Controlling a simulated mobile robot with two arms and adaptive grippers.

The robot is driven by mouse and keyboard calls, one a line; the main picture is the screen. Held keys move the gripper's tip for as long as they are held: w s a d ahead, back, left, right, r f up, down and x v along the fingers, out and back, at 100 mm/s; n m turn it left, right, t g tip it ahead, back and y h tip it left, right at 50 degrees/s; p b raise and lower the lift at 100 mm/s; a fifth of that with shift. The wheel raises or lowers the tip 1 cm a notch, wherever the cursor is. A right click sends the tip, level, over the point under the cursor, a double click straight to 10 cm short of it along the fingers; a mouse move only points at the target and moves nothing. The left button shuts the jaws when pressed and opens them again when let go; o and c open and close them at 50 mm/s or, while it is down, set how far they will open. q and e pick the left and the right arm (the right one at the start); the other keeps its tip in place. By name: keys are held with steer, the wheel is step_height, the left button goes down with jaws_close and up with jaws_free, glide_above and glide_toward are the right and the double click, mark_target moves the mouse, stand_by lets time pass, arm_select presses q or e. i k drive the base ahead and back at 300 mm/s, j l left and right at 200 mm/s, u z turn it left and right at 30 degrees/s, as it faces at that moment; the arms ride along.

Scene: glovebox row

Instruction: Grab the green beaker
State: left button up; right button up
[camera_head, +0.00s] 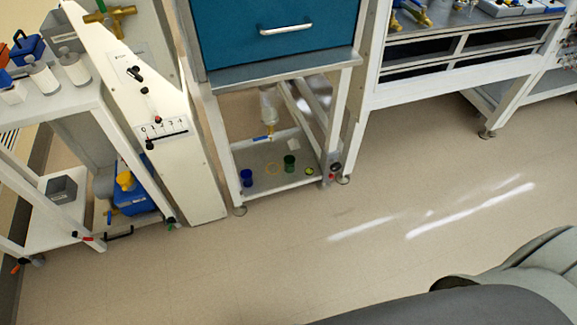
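A small green beaker (290,163) stands upright on the low shelf (262,184) of the white frame under a blue cabinet, right of the shelf's middle. A blue beaker (246,177) stands to its left on the same shelf.
The blue cabinet (275,40) and its grey ledge overhang the shelf. A white panel (160,125) is to the left. Open floor (330,260) lies in front.

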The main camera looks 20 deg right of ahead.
mark_target(290, 160)
steer(key=i+l, duration=0.1)
steer(key=l, duration=0.3)
steer(key=l+z, duration=0.15)
steer(key=l, duration=0.2)
steer(key=i+l, duration=0.2)
steer(key=l, duration=0.2)
steer(key=i+l+z, duration=0.1)
steer(key=l, duration=0.25)
